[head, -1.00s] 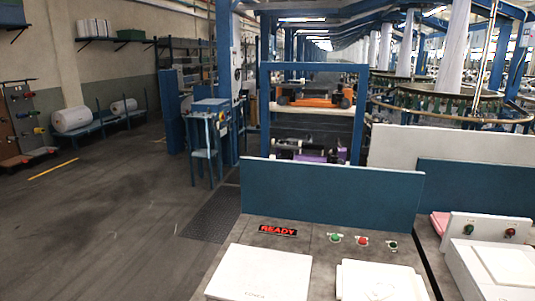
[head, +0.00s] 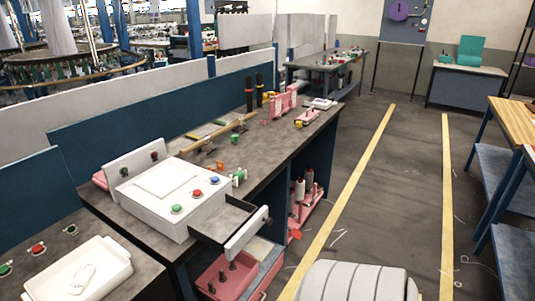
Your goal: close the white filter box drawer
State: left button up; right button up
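The white filter box (head: 170,192) sits on the dark workbench left of the picture's middle, with a raised square lid and coloured buttons on top. Its drawer (head: 215,228) is pulled out to the right over the bench's front edge. The drawer's white front panel (head: 247,233) stands well apart from the box. The drawer has dark sides, and I see nothing inside it. Neither of my grippers is in view.
The workbench (head: 270,145) also holds tools and pink parts towards the back. Pink bins (head: 228,275) stand below the drawer. A white tray (head: 82,272) is at the lower left. The floor aisle (head: 400,190) between the yellow lines is mostly clear. Wooden-topped tables stand at right.

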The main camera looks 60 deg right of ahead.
aim_at(231, 227)
jog(key=z, duration=1.85)
